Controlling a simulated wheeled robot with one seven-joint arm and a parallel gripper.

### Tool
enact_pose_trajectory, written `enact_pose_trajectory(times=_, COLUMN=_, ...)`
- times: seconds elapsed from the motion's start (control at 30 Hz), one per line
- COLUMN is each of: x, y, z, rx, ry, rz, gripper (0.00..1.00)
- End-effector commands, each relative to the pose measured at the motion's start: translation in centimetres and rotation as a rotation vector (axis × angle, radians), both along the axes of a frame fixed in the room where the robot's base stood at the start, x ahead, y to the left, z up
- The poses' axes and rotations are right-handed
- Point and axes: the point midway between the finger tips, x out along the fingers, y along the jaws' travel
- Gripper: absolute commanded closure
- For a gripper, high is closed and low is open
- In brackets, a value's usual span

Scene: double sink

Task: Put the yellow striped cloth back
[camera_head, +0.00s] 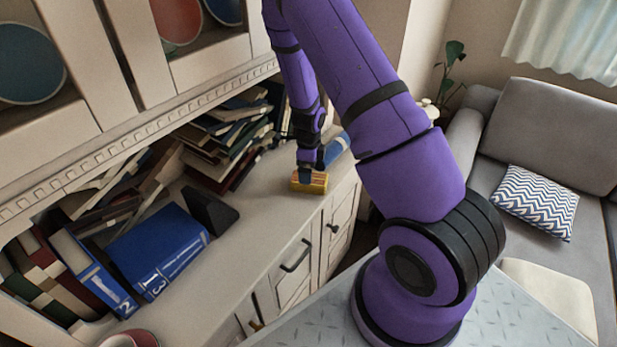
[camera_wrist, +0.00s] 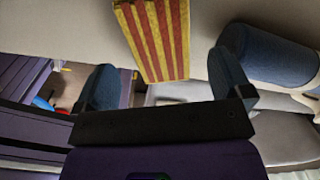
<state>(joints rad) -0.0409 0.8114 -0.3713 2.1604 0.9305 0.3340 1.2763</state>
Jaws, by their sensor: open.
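The yellow striped cloth (camera_head: 310,185) is a small folded block on the cabinet's countertop, near its front edge. In the wrist view its yellow and red stripes (camera_wrist: 155,35) show at the top centre. My gripper (camera_head: 311,171) is directly over the cloth in the head view, pointing down and partly covering its top. In the wrist view my gripper (camera_wrist: 164,68) is open, with one blue-grey finger on each side of the cloth's near end. Gaps show between the fingers and the cloth. Nothing is held.
A blue cylinder (camera_head: 337,146) lies right behind the cloth; it also shows at the right in the wrist view (camera_wrist: 265,55). Piled books (camera_head: 225,135) fill the shelf behind. A large blue book (camera_head: 160,250) lies to the left. The countertop (camera_head: 262,225) left of the cloth is clear.

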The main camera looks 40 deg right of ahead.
Motion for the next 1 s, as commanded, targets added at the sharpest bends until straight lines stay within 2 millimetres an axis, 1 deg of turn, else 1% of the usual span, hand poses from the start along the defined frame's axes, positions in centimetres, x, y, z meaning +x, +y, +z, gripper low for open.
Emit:
enact_pose_trajectory(times=0.03, x=0.1, y=0.1, z=1.2, rx=-0.001, ry=-0.004, rz=0.002, gripper=0.03)
enact_pose_trajectory(times=0.2, x=0.1, y=0.1, z=4.2, rx=-0.001, ry=-0.002, rz=0.001, gripper=0.03)
enact_pose_trajectory(times=0.3, x=0.0, y=0.0, z=5.4, rx=-0.001, ry=-0.001, rz=0.001, gripper=0.03)
enact_pose_trajectory(times=0.47, x=0.0, y=0.0, z=6.6, rx=0.001, ry=-0.001, rz=0.002, gripper=0.03)
enact_pose_trajectory(times=0.57, x=0.0, y=0.5, z=7.7, rx=0.014, ry=-0.011, rz=0.036, gripper=0.03)
enact_pose_trajectory(times=0.63, x=0.0, y=1.2, z=9.1, rx=0.036, ry=-0.027, rz=0.091, gripper=0.03)
enact_pose_trajectory(times=0.67, x=0.0, y=1.6, z=9.9, rx=0.046, ry=-0.037, rz=0.123, gripper=0.03)
enact_pose_trajectory(times=0.83, x=-0.6, y=4.4, z=15.6, rx=0.104, ry=-0.109, rz=0.375, gripper=0.03)
enact_pose_trajectory(times=1.0, x=-2.2, y=6.8, z=21.4, rx=0.130, ry=-0.187, rz=0.650, gripper=0.03)
